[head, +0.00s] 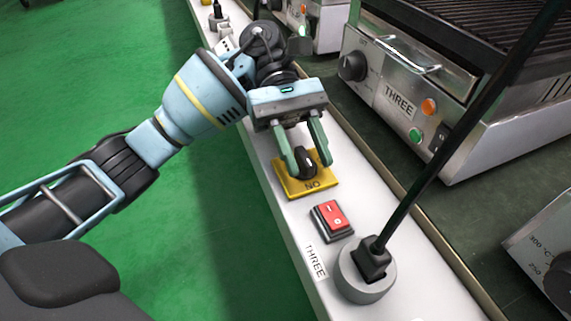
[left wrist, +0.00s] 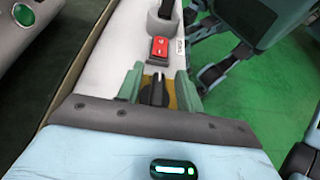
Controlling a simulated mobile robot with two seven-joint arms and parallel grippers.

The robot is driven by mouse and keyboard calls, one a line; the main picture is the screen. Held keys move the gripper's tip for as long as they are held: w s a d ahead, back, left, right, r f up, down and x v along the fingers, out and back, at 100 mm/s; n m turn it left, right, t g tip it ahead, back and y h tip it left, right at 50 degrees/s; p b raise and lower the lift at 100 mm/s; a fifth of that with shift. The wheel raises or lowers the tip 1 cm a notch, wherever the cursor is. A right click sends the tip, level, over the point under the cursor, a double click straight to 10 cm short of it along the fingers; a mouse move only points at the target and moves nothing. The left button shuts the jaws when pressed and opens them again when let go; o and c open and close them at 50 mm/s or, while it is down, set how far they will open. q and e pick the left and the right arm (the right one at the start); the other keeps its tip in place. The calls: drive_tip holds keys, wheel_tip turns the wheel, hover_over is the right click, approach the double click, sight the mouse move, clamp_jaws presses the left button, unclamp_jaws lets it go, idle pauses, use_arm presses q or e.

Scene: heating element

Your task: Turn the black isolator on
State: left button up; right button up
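The black isolator is a black knob (head: 307,161) on a yellow square plate (head: 296,188) marked "NO", set on the white rail. In the left wrist view the black knob (left wrist: 154,92) points roughly along the rail. My left gripper (head: 311,168) is above the plate with one green finger on each side of the knob. In the left wrist view the gripper (left wrist: 159,74) is open, with small gaps seen beside the knob. Contact with the plate cannot be told. My right gripper is in neither view.
A red rocker switch (head: 333,216) and a grey round socket with a black plug (head: 366,273) sit nearer on the rail (head: 285,215), by a "THREE" label. A metal grill (head: 420,105) marked "THREE" stands right. Green floor (head: 60,60) lies left.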

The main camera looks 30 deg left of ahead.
sight(305, 156)
use_arm(q)
wheel_tip(305, 156, up, 3)
drive_tip(key=shift+s+r+p, duration=0.1)
drive_tip(key=shift+r+p, duration=0.05)
drive_tip(key=shift+p, duration=0.5)
drive_tip(key=s+d+p, duration=0.4)
drive_tip(key=s, duration=1.1)
drive_tip(key=shift+s+d+r, duration=0.15)
drive_tip(key=shift+r, duration=0.3)
drive_tip(key=shift+r, duration=0.1)
